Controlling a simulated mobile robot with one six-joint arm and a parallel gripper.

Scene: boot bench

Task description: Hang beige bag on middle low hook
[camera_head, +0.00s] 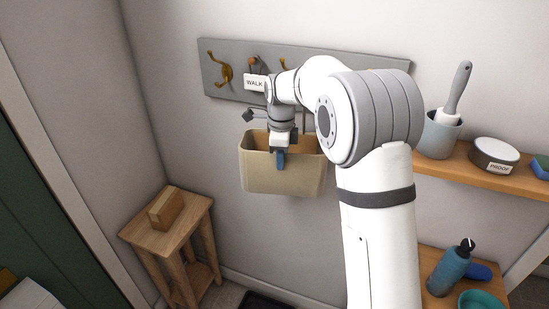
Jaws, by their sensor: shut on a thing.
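The beige bag (262,178) is a box-like, open-topped piece with a brown inside, upright in front of the wall below the hook board. My gripper (280,157) is at its front rim, pointing down, with a blue finger against the bag's front side. It is shut on the bag; the exact grip is partly hidden. On the grey hook board (213,47) a brass hook (225,72) shows at left. Another brass hook (283,63) is partly behind my arm. A small dark piece (248,115) sticks out lower down. I cannot make out the middle low hook.
A white WALK label (255,83) is on the board. A wooden stool (180,228) with a wooden block (166,208) stands at left. A shelf (490,178) at right holds a brush in a cup (437,135) and a tin (494,153). Below it stands a blue bottle (449,267).

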